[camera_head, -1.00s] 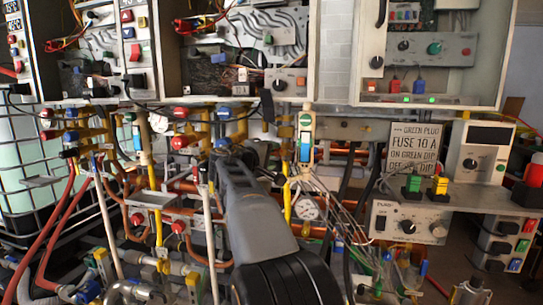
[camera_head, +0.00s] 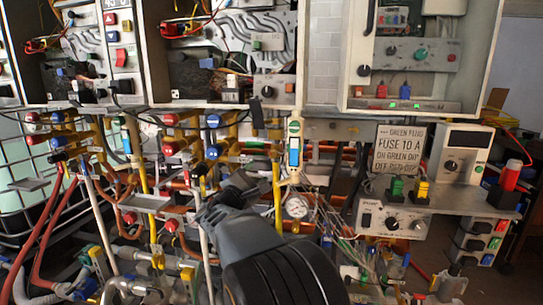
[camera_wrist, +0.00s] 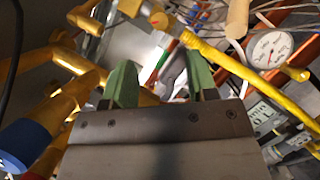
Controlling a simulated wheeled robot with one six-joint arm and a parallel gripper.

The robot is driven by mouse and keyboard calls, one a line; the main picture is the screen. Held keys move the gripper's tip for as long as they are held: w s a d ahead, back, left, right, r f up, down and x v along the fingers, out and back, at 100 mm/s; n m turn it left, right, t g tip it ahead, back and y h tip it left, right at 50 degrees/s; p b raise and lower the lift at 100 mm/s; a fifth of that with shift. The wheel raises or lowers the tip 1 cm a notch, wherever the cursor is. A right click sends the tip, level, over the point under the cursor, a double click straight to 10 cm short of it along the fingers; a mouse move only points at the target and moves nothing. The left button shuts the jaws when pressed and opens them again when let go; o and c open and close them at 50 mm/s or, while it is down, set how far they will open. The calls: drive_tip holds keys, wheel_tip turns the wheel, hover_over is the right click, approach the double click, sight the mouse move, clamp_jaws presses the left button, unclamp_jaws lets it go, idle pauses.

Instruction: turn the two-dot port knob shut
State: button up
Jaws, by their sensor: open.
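My gripper (camera_wrist: 165,85) is open, its two green fingers apart with nothing between them in the wrist view. In the head view my arm hides its fingers. Port knobs sit on yellow pipes under the cabinets: red knobs (camera_head: 171,149) and blue knobs (camera_head: 213,152) in the middle, with more red knobs (camera_head: 33,139) and blue knobs (camera_head: 57,141) at the left. I cannot make out dots, so I cannot tell which is the two-dot knob. A blue knob (camera_wrist: 20,145) shows at the lower left of the wrist view, outside the fingers and apart from them.
Yellow pipes (camera_wrist: 230,62) cross beyond the fingers. A round gauge (camera_wrist: 268,48) is at the right; it also shows in the head view (camera_head: 296,207). Loose wires hang beside it. A sign (camera_head: 402,145) and a shelf of boxes stand right. Pipes crowd the space below.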

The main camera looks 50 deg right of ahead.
sight(272, 156)
drive_tip(key=x, duration=1)
drive_tip(key=shift+d+p, duration=0.2)
drive_tip(key=shift+p, duration=0.15)
drive_tip(key=shift+c, duration=0.2)
drive_tip(key=c, duration=0.9)
